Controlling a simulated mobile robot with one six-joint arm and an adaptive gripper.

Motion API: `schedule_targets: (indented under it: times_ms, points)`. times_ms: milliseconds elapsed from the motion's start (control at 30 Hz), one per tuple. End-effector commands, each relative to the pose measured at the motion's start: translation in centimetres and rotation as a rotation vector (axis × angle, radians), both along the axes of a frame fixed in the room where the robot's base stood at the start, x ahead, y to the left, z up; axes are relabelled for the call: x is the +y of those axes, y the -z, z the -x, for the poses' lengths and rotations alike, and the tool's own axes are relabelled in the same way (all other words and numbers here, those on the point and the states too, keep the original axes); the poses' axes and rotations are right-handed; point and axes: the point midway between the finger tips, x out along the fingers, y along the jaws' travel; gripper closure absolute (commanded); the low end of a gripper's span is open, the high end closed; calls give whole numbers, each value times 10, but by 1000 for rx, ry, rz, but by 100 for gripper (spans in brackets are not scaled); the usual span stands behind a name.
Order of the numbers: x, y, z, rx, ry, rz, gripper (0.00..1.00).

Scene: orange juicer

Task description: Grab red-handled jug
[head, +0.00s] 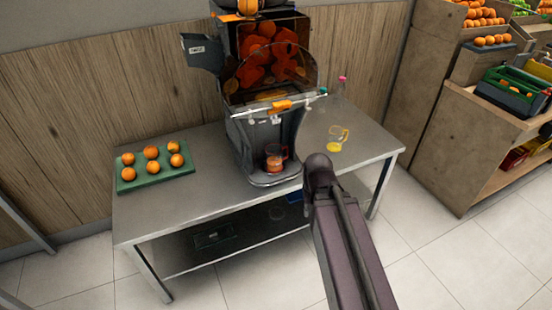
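A clear jug with a red-orange handle (275,158) stands in the lower bay of the orange juicer (268,100), on its drip tray. The handle appears to be on the jug's right side. A second clear jug with a yellow handle (337,138) stands on the steel table to the right of the juicer, with some yellow liquid low in it. My dark arm rises from the bottom of the head view, and its rounded joint lies just right of the juicer's base. My gripper cannot be made out.
The steel table (200,205) holds a green tray (155,178) with several oranges at its left. Bottles (340,88) with coloured caps stand behind the juicer's right side. Fruit shelves (440,140) stand at the right. The table front left of the juicer is clear.

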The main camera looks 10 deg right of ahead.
Motion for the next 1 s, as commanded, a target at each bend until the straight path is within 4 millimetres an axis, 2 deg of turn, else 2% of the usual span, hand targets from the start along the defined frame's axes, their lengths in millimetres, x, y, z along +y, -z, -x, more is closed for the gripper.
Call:
schedule_targets:
  times_ms: [167,367,567,700,867,1000]
  points:
    - [1,4,-5,-10,-10,-11,75]
    - [9,21,-33,-74,-72,-72,75]
    - [18,48,-89,-226,-179,-183,75]
    - [21,65,-138,-380,-259,-258,75]
    - [18,78,-194,-572,-329,-314,75]
    - [8,85,-242,-745,-367,-332,75]
